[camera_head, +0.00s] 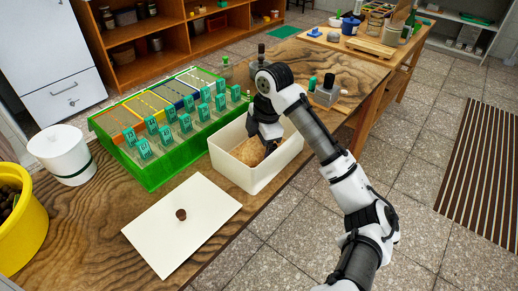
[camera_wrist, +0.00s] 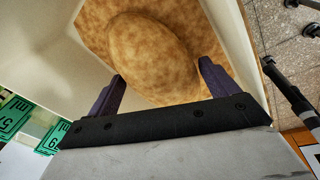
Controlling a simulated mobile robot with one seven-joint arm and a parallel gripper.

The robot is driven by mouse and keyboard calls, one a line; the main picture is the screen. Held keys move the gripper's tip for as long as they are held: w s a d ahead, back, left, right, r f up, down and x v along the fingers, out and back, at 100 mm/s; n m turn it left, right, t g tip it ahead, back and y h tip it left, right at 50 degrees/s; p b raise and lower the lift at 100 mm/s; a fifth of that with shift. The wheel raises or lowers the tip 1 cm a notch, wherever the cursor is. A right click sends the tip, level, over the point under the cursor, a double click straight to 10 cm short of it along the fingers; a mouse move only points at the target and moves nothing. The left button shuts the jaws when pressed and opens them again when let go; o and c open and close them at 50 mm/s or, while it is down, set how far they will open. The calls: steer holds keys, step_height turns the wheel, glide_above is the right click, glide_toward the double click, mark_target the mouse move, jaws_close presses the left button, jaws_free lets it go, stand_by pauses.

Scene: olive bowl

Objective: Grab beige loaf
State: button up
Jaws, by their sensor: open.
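The beige loaf (camera_wrist: 158,55) is an oval, mottled tan-brown bread lying inside a white open box. In the head view the loaf (camera_head: 249,151) shows only in part, below my gripper. The white box (camera_head: 258,178) stands on the wooden table near its right edge. My gripper (camera_wrist: 160,88) is open. Its two dark purple fingers are spread at the near end of the loaf in the wrist view. In the head view my gripper (camera_head: 266,142) points down into the box. I cannot tell whether the fingers touch the loaf.
A green rack with several teal tags (camera_head: 160,172) stands left of the box. A white lid with a dark knob (camera_head: 165,235) lies in front. A white canister (camera_head: 62,158) and a yellow bucket (camera_head: 22,235) stand at left. Small grey items (camera_head: 327,94) sit behind the box.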

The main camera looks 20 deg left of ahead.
steer(key=shift+c, duration=0.5)
steer(key=c, duration=0.9)
steer(key=shift+r, duration=0.15)
